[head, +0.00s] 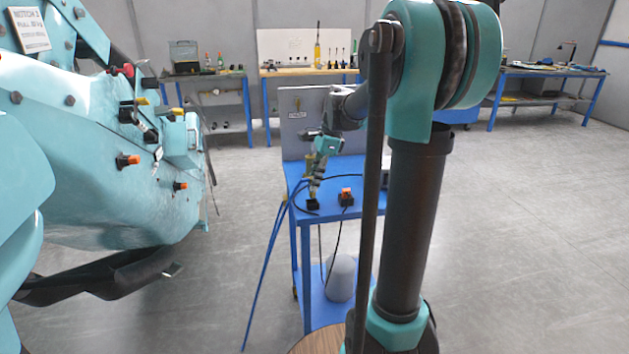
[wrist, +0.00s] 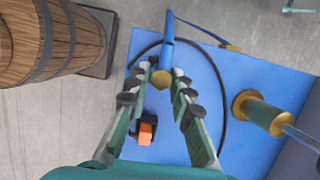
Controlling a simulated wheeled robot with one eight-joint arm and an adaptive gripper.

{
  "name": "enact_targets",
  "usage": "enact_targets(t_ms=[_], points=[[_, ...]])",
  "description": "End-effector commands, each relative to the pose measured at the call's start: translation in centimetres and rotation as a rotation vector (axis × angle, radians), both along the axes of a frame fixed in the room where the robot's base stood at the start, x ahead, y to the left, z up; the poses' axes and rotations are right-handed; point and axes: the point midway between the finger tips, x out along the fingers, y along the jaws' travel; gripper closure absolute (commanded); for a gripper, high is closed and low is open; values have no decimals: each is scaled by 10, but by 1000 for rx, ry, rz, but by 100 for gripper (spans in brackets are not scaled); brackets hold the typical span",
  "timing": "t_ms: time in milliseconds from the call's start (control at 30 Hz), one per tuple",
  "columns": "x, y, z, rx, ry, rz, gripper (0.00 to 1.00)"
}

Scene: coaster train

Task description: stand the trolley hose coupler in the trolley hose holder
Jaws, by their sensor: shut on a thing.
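The trolley hose coupler, apparently the piece with a brass end (wrist: 161,79) and a blue stem, sits between my fingertips in the wrist view. My gripper (head: 314,186) is shut on it, low over the left part of the blue trolley top (head: 330,168); in the wrist view my fingertips (wrist: 163,78) lie either side of the brass end. A small black block (head: 313,204), perhaps the trolley hose holder, shows right under my gripper in the head view. I cannot tell whether the coupler touches or enters it.
A black hose (wrist: 225,100) curves over the trolley top. A brass cylinder (wrist: 264,113) is at right. A grey panel (head: 300,120) rises behind. A barrel (wrist: 50,40) stands nearby.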

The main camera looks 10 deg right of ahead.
Motion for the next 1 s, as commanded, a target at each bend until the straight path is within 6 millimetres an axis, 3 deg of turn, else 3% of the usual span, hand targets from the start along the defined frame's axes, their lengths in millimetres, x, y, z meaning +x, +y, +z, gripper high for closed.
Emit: enact_targets(t_ms=[1000], points=[[0, 0, -14, 0, 0, 0, 100]])
